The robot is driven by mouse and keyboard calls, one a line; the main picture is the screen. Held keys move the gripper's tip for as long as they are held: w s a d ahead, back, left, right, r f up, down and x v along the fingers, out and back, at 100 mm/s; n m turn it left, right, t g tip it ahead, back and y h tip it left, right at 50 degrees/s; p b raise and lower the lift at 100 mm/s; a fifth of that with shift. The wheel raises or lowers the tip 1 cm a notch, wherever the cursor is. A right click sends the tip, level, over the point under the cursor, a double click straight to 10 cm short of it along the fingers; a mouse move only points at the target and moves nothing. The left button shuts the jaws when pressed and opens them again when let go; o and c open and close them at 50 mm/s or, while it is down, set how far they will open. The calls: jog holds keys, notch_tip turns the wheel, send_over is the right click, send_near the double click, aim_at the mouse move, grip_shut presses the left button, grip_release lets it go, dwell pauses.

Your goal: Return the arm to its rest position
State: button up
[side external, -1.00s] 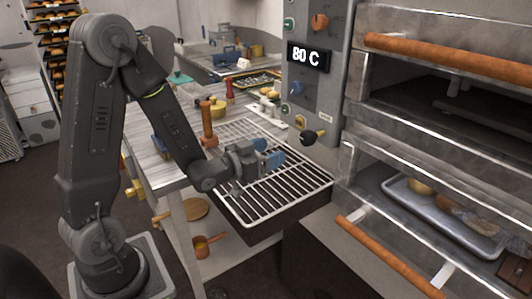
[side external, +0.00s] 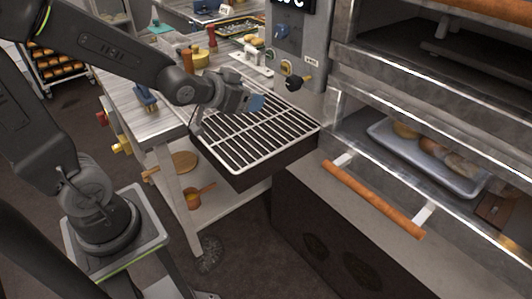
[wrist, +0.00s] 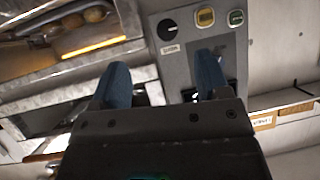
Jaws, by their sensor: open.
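My gripper (side external: 252,99) is in the side external view, above the far left part of the wire rack. Its blue fingers are apart with nothing between them. In the wrist view my gripper (wrist: 160,85) shows two blue fingertips spread apart, pointing toward the oven's control panel (wrist: 200,45). My arm reaches in from the upper left of the side external view, its forearm sloping down to the gripper.
The wire rack (side external: 236,160) is empty, beside the oven. The lower oven deck is open, with a tray (side external: 455,178) of pastries inside. An orange handle bar (side external: 372,199) juts out below it. A wooden worktable (side external: 130,98) with small items stands at the left.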

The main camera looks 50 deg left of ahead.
jog(key=s+d+r+g, duration=0.2)
jog(key=s+d+g, duration=0.1)
jog(key=s, duration=0.5)
jog(key=s+d+r+g+h, duration=0.1)
jog(key=s+d+r+g, duration=0.1)
jog(key=s, duration=0.6)
jog(key=shift+d+g+h, duration=0.3)
jog(key=shift+d+g, duration=0.15)
jog(key=shift+g, duration=0.45)
